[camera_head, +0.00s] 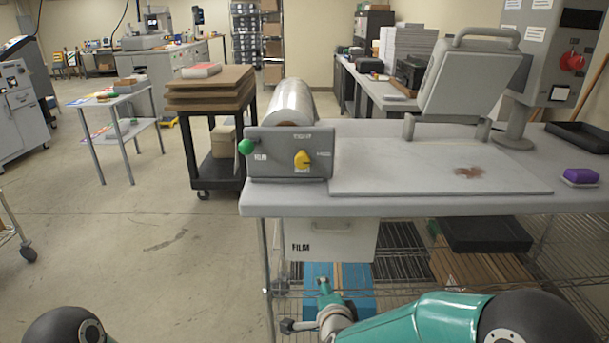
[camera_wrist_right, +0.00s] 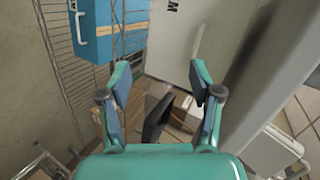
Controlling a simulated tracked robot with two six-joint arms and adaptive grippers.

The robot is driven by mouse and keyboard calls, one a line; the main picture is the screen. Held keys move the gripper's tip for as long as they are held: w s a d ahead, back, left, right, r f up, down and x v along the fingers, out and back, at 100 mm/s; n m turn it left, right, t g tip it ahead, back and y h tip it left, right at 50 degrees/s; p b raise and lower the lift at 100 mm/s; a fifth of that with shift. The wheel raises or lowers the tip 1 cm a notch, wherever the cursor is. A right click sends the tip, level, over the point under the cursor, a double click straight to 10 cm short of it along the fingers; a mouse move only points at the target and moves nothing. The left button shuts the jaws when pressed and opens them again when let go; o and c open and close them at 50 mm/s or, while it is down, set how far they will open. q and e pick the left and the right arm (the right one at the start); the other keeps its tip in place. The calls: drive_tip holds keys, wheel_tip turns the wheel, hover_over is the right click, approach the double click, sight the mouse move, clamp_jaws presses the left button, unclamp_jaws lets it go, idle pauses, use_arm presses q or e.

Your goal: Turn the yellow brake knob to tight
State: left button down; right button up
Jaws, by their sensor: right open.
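The knob is not seen there. My left gripper is out of view.
A green ball handle (camera_head: 246,146) sticks out at the panel's left, and a film roll (camera_head: 292,100) lies behind it. The tabletop edge (camera_head: 420,207) overhangs a wire shelf with a blue case (camera_head: 358,306) and a FILM bin (camera_head: 335,242). Floor left is open.

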drive_tip(key=w+a+r+m+t+h, duration=0.15)
drive_tip(key=r+m, duration=0.25)
drive_tip(key=r, duration=0.4)
drive_tip(key=w+a+r+m+t, duration=0.1)
drive_tip(key=a+r+m+t, duration=0.15)
drive_tip(key=r, duration=0.55)
drive_tip(key=m+t, duration=0.1)
drive_tip(key=m, duration=0.5)
approach(302, 163)
drive_tip(key=shift+h, duration=0.45)
drive_tip(key=w+p, duration=0.5)
drive_tip(key=w, duration=0.6)
drive_tip(key=shift+f+p, duration=0.15)
drive_tip(key=shift+p, duration=0.25)
